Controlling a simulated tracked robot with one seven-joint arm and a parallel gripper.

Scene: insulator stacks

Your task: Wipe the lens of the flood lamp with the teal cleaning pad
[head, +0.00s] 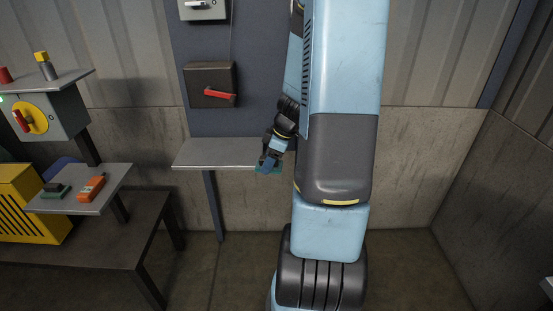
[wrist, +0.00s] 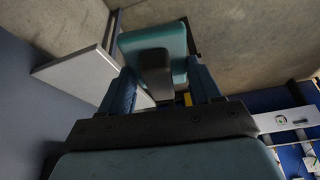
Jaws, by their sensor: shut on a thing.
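My gripper (head: 270,158) is shut on the teal cleaning pad (head: 266,170), at the right end of a grey wall shelf. In the wrist view my gripper's two blue fingers (wrist: 160,82) close around the dark grip of the pad, and the teal pad (wrist: 137,41) lies beyond it. In the head view my arm hides part of the pad and the wall behind. I cannot make out the flood lamp or its lens in either view.
The grey shelf (head: 222,152) is bare. Above it is a dark box with a red handle (head: 220,95). At left, a small ledge (head: 75,203) holds a green block and an orange tool, near a yellow slatted box (head: 25,208) and a yellow-red switch (head: 32,119).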

